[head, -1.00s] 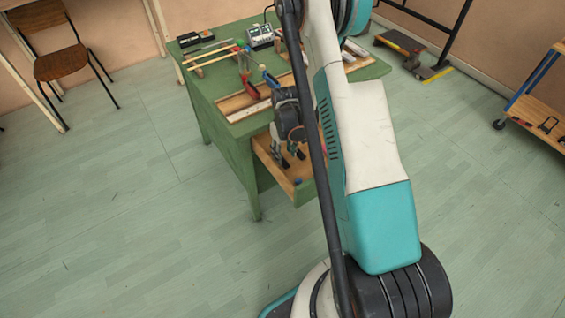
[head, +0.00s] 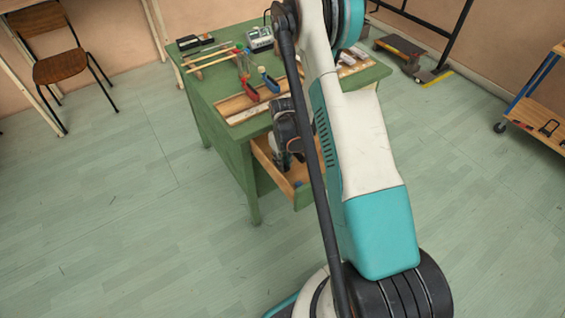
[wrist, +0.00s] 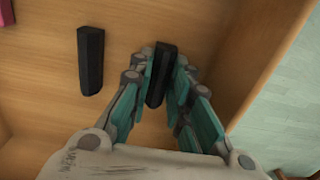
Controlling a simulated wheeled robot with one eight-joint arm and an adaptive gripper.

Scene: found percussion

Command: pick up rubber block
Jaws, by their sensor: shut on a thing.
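In the wrist view, my gripper (wrist: 160,80) is shut on a dark, elongated block (wrist: 160,60), which I take to be the rubber block. The teal and grey fingers lie along both its sides, and its far end shows beyond the tips. The block is at the wooden floor of an open drawer; I cannot tell whether it is lifted. In the head view, my gripper (head: 282,160) reaches down into the drawer (head: 268,160), partly hidden by my arm, and the block cannot be made out there.
A similar black block (wrist: 90,60) lies to the left in the drawer. A pink thing (wrist: 6,14) is at the top left corner. The drawer wall (wrist: 268,65) is close on the right. The green table (head: 225,120) above carries tools and a grey device (head: 259,38).

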